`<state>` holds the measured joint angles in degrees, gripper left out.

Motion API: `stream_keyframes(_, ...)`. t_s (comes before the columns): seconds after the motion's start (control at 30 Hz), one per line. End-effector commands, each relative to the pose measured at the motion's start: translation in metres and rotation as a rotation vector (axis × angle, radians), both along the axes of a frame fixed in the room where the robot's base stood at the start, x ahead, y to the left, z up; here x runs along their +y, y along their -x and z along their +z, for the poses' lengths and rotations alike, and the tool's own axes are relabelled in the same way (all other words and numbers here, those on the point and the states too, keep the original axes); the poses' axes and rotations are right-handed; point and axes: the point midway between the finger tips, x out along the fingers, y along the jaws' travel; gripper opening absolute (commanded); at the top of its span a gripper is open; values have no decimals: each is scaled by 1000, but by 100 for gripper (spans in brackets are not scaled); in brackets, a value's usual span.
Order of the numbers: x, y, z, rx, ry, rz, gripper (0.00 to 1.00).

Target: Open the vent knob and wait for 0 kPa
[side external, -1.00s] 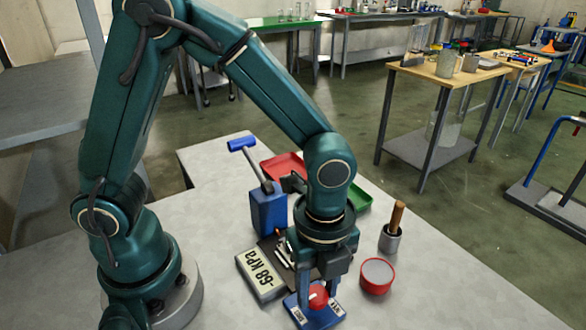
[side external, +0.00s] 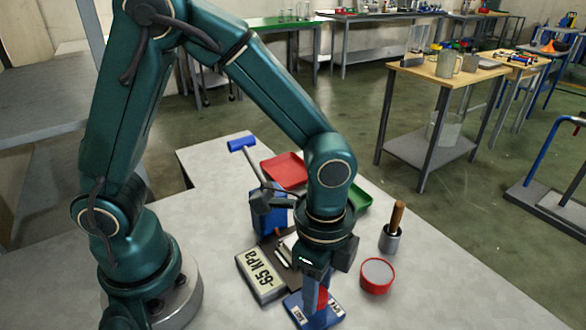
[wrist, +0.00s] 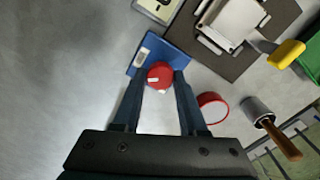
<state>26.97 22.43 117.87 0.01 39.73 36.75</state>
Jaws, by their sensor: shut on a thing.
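The red vent knob (wrist: 159,75) sits on a blue base plate (side external: 322,318) with white labels at its ends. My gripper (wrist: 160,82) points down over it, with one finger on each side, shut on the knob. In the side view my gripper (side external: 318,298) mostly hides the knob. The knob has a pale pointer mark in the wrist view. The gauge display (side external: 262,277) lies left of the base plate and reads -65 kPa. It shows only partly at the top edge of the wrist view.
A red-rimmed round dish (side external: 377,275) stands close to the right of my gripper. A grey cup with a wooden-handled tool (side external: 391,238) is beyond it. A blue pump with a handle (side external: 268,215), a red tray (side external: 284,171) and a green tray (side external: 359,199) stand behind. The front right table is clear.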

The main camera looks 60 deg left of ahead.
Motion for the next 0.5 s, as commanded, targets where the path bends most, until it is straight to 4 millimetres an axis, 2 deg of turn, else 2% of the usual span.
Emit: stream_keyframes(0.5,-1,0,0,-2,2,489,0)
